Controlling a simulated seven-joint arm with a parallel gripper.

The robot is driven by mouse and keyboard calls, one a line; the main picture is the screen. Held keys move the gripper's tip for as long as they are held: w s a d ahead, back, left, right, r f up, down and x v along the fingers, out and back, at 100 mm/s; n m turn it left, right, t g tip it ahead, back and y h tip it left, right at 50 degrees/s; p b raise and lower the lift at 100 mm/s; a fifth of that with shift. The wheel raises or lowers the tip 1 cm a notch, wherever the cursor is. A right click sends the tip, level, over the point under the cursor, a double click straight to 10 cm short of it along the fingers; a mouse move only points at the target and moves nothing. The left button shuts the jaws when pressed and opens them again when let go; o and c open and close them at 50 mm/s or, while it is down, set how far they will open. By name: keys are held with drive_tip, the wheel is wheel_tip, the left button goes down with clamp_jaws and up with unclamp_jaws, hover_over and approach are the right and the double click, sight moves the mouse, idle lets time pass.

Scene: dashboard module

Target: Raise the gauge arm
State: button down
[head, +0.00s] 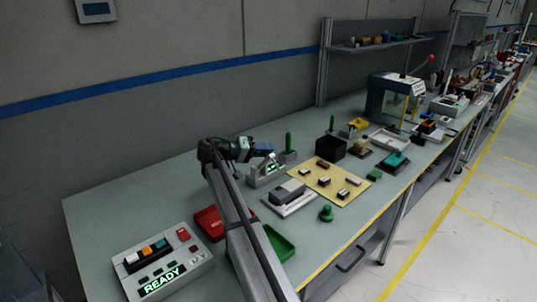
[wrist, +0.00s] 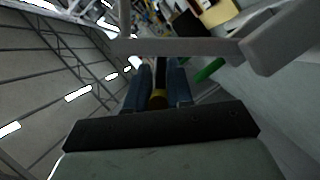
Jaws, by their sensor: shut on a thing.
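My gripper (head: 264,149) is beside the top of a small grey module (head: 265,181) with a green-lit display, left of the middle of the bench. In the wrist view my two blue fingers (wrist: 162,84) are closed around a narrow dark piece with a yellow band (wrist: 158,98), which appears to be the gauge arm. Its far end is unclear, and in the head view my gripper hides it. A grey bar with a block end (wrist: 272,42) crosses the wrist view beyond the fingers.
A green upright handle (head: 289,142) stands just right of my gripper. Nearby are a red tray (head: 209,224), a green tray (head: 281,244), a grey boxed unit (head: 290,198) and a yellow board (head: 318,181). The READY panel (head: 163,268) is front left. The bench's far left is clear.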

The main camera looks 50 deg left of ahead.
drive_tip(key=shift+a+r, duration=0.15)
drive_tip(key=shift+a, duration=0.75)
drive_tip(key=c, duration=1.1)
unclamp_jaws()
drive_tip(key=v, duration=1.3)
drive_tip(key=shift+s, duration=0.35)
drive_tip(key=shift+r, duration=0.1)
